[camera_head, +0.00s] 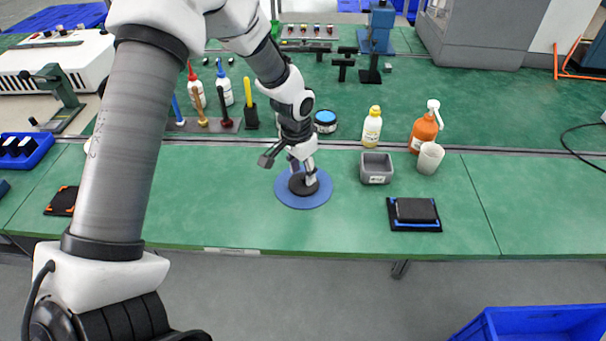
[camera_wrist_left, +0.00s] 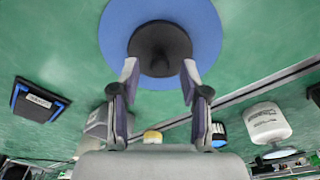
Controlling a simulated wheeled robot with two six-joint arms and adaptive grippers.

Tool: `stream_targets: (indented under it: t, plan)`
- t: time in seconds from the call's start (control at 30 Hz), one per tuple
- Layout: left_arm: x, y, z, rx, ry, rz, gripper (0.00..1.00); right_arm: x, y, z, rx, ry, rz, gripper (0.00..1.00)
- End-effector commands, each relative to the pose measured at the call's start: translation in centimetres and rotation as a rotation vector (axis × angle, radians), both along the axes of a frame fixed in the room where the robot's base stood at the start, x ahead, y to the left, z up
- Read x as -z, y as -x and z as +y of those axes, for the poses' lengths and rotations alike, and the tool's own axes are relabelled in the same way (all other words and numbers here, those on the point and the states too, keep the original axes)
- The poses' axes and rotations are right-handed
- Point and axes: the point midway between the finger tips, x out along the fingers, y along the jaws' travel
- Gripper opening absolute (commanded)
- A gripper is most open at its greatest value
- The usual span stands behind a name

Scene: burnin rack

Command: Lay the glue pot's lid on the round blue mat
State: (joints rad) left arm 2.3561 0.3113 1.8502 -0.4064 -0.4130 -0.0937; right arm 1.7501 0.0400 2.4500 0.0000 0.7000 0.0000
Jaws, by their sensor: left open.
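The dark round lid (camera_head: 300,188), with a raised knob in its middle, lies flat on the round blue mat (camera_head: 287,201). In the left wrist view the lid (camera_wrist_left: 160,42) sits well inside the edge of the mat (camera_wrist_left: 205,25). My left gripper (camera_head: 303,177) is just above the lid, pointing down. Its fingers are apart in the wrist view (camera_wrist_left: 160,78), one on each side of the lid's near part, with nothing held. A white labelled pot (camera_wrist_left: 267,122), likely the glue pot, stands at the right of the wrist view. My left arm mostly hides that spot in the head view.
A grey bin (camera_head: 376,168), a white cup (camera_head: 430,157), an orange pump bottle (camera_head: 423,132) and a yellow bottle (camera_head: 372,126) stand right of the mat. A black-and-blue tray (camera_head: 414,227) lies nearer. A blue-topped tub (camera_head: 325,121) is behind.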

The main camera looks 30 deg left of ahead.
Motion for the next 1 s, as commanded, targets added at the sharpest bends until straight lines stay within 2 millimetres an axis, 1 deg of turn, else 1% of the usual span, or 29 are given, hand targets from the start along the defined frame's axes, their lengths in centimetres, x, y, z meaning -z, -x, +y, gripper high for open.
stream_targets:
  t: [0.03,0.2,0.3,0.4,0.53,1.0]
  plan:
    - [-1.3,0.0,0.0,0.0,0.0,-0.006,0.46,0.1,0.0,0.0,0.0,0.0,0.0,0.4]
    - [-5.8,0.5,0.2,0.0,0.001,-0.007,0.46,0.1,0.0,0.0,0.0,0.0,0.0,0.4]
    - [-8.0,0.8,0.3,0.0,0.0,-0.005,0.46,0.2,0.0,0.0,0.0,0.0,0.0,0.4]
    - [-9.5,0.9,0.3,-0.001,0.0,-0.003,0.46,0.2,0.0,0.0,0.0,0.0,0.0,0.4]
    - [-10.2,1.1,0.4,-0.001,0.0,-0.001,0.46,0.2,0.0,0.0,0.0,0.0,0.0,0.4]
    - [-10.2,1.1,0.4,0.0,0.0,0.0,0.46,0.2,0.0,0.0,0.0,0.0,0.0,0.4]
